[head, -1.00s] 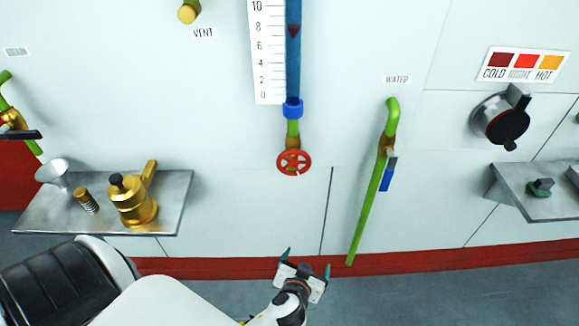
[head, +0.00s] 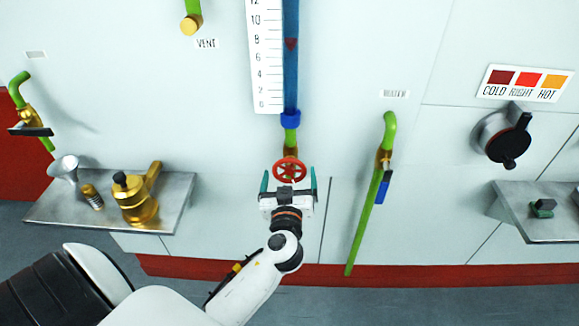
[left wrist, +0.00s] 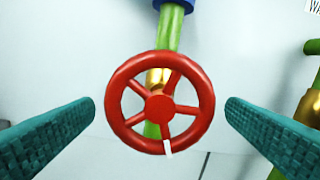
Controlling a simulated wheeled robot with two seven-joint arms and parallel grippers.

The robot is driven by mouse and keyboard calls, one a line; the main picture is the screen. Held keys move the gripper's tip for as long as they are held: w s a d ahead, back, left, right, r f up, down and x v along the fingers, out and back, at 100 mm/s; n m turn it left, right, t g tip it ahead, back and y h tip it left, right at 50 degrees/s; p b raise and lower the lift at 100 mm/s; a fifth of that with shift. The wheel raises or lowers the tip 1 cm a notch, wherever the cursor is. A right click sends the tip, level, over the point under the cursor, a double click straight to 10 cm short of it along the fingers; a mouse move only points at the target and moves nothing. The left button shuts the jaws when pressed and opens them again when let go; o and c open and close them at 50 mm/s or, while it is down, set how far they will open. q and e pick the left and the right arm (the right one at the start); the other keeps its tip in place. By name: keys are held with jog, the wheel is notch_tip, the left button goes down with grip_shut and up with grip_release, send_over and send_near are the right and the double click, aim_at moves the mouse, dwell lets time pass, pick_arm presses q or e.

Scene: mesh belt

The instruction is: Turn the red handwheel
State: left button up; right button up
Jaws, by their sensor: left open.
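The red handwheel (head: 289,169) sits on a brass valve below the blue-filled gauge tube, on the white wall. In the left wrist view the handwheel (left wrist: 160,101) is in the middle, with several spokes and a white mark on its lower rim. My left gripper (head: 289,181) is open, with its two green fingers to the left and right of the wheel. In the left wrist view the fingers (left wrist: 160,122) stand apart from the rim on both sides. My right gripper is not in view.
A green water pipe (head: 370,210) with a blue-handled tap is just right of the wheel. A metal shelf (head: 180,190) with brass parts is at left. A black knob (head: 508,141) and another shelf (head: 540,228) are at right. The gauge scale (head: 264,60) is above.

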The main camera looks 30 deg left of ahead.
pick_arm(q)
jog(key=shift+x, duration=0.95)
jog(key=shift+w+a, duration=0.15)
jog(key=shift+w, duration=0.05)
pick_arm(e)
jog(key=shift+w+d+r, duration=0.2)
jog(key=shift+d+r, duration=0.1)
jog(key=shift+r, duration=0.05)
pick_arm(q)
jog(key=c, duration=1)
